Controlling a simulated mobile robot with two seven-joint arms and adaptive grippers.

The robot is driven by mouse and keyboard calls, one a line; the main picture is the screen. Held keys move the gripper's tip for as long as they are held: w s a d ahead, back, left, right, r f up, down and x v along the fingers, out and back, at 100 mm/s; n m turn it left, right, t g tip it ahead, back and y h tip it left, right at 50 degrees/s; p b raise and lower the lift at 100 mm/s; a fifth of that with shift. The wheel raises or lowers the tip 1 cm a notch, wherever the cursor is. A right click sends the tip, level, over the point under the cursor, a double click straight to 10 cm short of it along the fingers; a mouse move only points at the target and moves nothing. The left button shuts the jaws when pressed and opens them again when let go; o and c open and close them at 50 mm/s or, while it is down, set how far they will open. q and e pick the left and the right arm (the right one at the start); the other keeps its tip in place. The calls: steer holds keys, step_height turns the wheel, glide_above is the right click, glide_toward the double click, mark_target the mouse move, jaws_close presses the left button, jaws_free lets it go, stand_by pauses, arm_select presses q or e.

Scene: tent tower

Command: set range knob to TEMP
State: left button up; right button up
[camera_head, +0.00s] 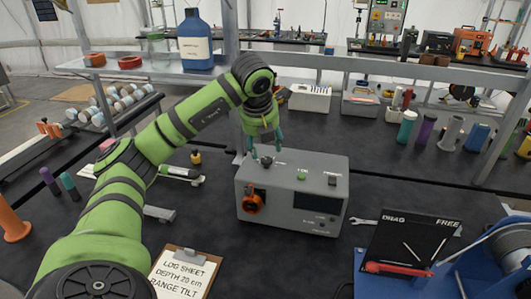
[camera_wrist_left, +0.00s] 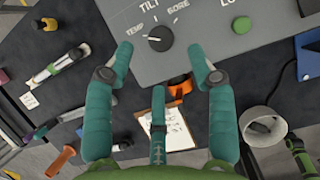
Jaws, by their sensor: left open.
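The range knob (camera_wrist_left: 160,38) is a small black round knob on the top of a grey instrument box (camera_head: 290,215). In the left wrist view the labels TEMP (camera_wrist_left: 134,31), TILT and BORE surround it. Its short white mark points left, roughly toward the TEMP side; exact alignment is hard to tell. In the head view the knob (camera_head: 266,160) sits just under my left gripper (camera_head: 262,149). The gripper's teal fingers point down and are open. In the wrist view they (camera_wrist_left: 162,57) lie either side of the knob with gaps. My right gripper is out of view.
The box top also holds a green button (camera_head: 302,174) and a black switch (camera_head: 332,180). A clipboard (camera_head: 182,272) lies in front left, a wrench (camera_head: 362,221) to the right. A DRAG/FREE panel (camera_head: 408,240) stands further right. A shelf post (camera_head: 231,55) rises behind my arm.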

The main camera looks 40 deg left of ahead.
arm_select(q)
steer(key=v, duration=0.6)
steer(key=shift+r, duration=0.1)
stand_by(0.3)
